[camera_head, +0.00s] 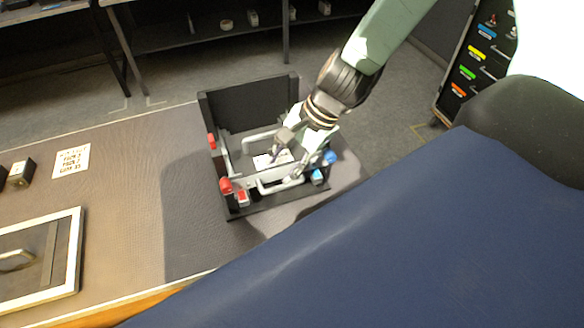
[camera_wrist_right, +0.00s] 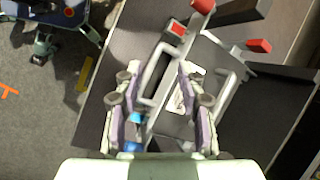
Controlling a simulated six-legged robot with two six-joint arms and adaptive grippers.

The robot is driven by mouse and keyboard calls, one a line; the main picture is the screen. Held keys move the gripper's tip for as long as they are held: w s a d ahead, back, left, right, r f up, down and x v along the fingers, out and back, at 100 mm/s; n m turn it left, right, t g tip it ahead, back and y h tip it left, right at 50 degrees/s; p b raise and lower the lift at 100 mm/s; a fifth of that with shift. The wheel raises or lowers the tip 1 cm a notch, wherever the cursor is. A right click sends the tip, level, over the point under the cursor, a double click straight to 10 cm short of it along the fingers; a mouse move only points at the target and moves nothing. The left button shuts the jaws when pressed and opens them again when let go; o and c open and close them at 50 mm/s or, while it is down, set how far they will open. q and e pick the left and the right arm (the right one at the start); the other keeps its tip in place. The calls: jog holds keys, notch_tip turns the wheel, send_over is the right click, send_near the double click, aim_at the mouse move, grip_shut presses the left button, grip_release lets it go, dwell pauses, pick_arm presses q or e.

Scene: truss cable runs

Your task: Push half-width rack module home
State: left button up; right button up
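A black open-topped rack (camera_head: 245,97) stands on the brown bench. A grey module with pale handles (camera_head: 265,185) sits in it; how deep it sits I cannot tell. My right gripper (camera_head: 284,164) is over the module, fingers pointing down at its handle area. In the right wrist view my right gripper (camera_wrist_right: 156,76) shows two purple-padded fingers standing apart, with part of a grey handle (camera_wrist_right: 160,68) between and beyond them. Whether the fingers touch the module (camera_wrist_right: 200,75) is unclear. The fingers hide part of it. My left gripper is not in view.
Red knobs (camera_head: 226,186) are at the rack's left side, a blue knob (camera_head: 329,157) at its right. A white-framed panel (camera_head: 75,255) and a printed card (camera_head: 72,160) lie left on the bench. A shelf (camera_head: 215,35) stands behind. The bench between card and rack is clear.

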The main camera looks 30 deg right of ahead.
aim_at(276, 188)
jog(key=m, duration=0.1)
jog(key=d+m, duration=0.1)
jog(key=m, duration=0.1)
jog(key=s+f+m+h, duration=0.1)
jog(key=m, duration=0.1)
jog(key=shift+d+f+t, duration=0.1)
jog(key=shift+d+t, duration=0.1)
jog(key=shift+t, duration=0.2)
jog(key=b+x, duration=0.8)
jog(key=b, duration=0.3)
dwell(0.3)
jog(key=shift+c, duration=0.2)
